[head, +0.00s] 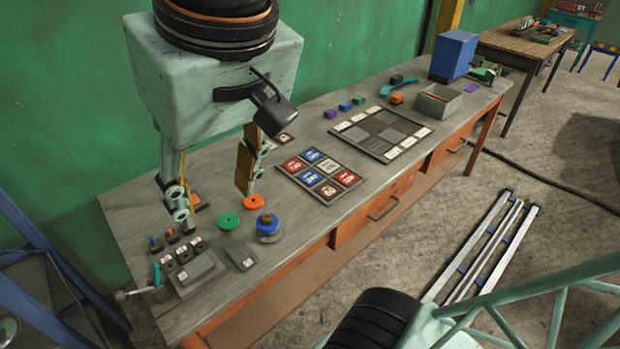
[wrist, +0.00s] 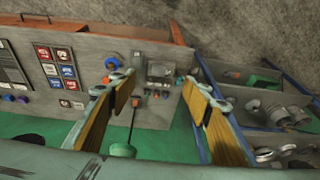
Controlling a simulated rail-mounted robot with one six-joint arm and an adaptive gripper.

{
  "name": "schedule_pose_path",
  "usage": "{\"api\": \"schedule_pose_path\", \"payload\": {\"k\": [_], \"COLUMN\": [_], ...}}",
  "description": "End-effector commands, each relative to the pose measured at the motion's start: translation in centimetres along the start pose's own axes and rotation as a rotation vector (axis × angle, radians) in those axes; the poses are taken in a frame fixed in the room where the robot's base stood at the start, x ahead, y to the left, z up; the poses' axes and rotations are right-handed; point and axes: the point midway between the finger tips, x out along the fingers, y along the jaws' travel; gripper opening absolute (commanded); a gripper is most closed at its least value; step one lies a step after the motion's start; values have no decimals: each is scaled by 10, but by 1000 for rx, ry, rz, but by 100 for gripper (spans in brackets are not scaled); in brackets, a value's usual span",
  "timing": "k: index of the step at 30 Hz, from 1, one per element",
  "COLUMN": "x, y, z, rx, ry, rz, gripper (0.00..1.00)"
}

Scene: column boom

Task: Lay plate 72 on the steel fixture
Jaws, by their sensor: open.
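Numbered plates in red, blue and pale grey sit in a dark tray (head: 339,194) mid-table; the tray also shows at the left of the wrist view (wrist: 58,67). Their numbers are too small to read, so I cannot tell which is plate 72. A loose plate (head: 285,141) lies behind the tray, partly hidden by my wrist camera. A flat grey board (head: 383,133) with cream labels, apparently the steel fixture, lies to the right of the tray. My gripper (head: 212,196) is open and empty above the table's left part; its wide-apart fingers also show in the wrist view (wrist: 158,90).
Green (head: 228,221) and orange (head: 254,201) discs and a blue knob (head: 267,223) stand below my gripper. A control box (head: 194,268) with a lever is at the near left. Small coloured blocks (head: 345,107), a grey bin (head: 438,103) and a blue box (head: 453,56) stand farther right.

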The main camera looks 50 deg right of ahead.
Motion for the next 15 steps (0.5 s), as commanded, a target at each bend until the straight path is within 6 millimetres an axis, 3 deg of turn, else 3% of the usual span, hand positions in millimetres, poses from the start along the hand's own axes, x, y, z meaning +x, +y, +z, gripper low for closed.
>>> {"api": "schedule_pose_path", "payload": {"k": [1, 6, 15], "x": [-3, -12, -17], "y": [1, 4, 5], "z": [12, 26, 34], "rx": [-21, -103, -152], "ry": [4, 17, 25], "rz": [-4, -4, -3], "gripper": [45, 45, 45]}}
